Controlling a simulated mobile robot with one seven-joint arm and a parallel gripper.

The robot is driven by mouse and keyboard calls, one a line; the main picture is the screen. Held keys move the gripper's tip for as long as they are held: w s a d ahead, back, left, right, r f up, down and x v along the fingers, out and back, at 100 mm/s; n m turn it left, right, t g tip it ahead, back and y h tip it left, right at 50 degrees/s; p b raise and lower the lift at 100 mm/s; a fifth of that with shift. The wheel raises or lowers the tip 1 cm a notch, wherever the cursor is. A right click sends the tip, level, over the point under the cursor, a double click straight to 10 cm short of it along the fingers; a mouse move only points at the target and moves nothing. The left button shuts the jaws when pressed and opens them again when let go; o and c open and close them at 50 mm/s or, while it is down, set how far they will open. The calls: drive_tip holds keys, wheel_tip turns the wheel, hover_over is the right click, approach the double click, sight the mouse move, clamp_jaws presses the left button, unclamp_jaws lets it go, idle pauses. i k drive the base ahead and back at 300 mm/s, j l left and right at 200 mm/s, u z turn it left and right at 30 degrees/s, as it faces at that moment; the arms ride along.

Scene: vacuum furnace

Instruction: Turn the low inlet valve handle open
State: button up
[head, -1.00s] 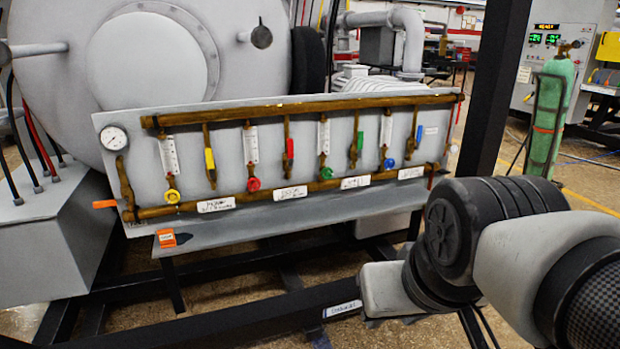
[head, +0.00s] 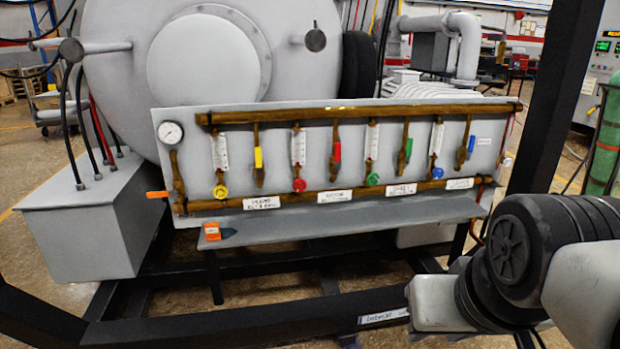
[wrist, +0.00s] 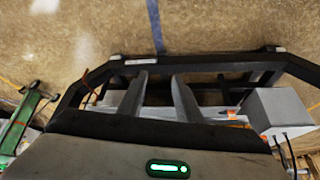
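A grey valve panel (head: 330,110) stands in front of the furnace in the head view. An orange handle (head: 157,194) sticks out left from the low end of its brass piping, roughly level; I cannot tell for sure that it is the low inlet handle. Yellow (head: 258,158), red (head: 337,152), green (head: 408,149) and blue (head: 471,144) handles hang on the upper pipes. Matching round knobs sit lower, such as the yellow knob (head: 221,191). My gripper (wrist: 160,76) is open and empty in the wrist view, pointing down over the frame, away from the handles. The head view hides it.
A grey shelf (head: 340,223) juts out below the panel, with an orange item (head: 211,231) at its left end. A black floor frame (head: 250,323) runs in front. A black post (head: 553,100) stands right, a grey box (head: 85,230) left. A green cylinder (head: 606,140) is far right.

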sight(160, 194)
drive_tip(key=i+j, duration=0.1)
drive_tip(key=j, duration=0.3)
drive_tip(key=i+j, duration=0.1)
drive_tip(key=j, duration=0.3)
drive_tip(key=i+j, duration=0.1)
drive_tip(key=j, duration=0.35)
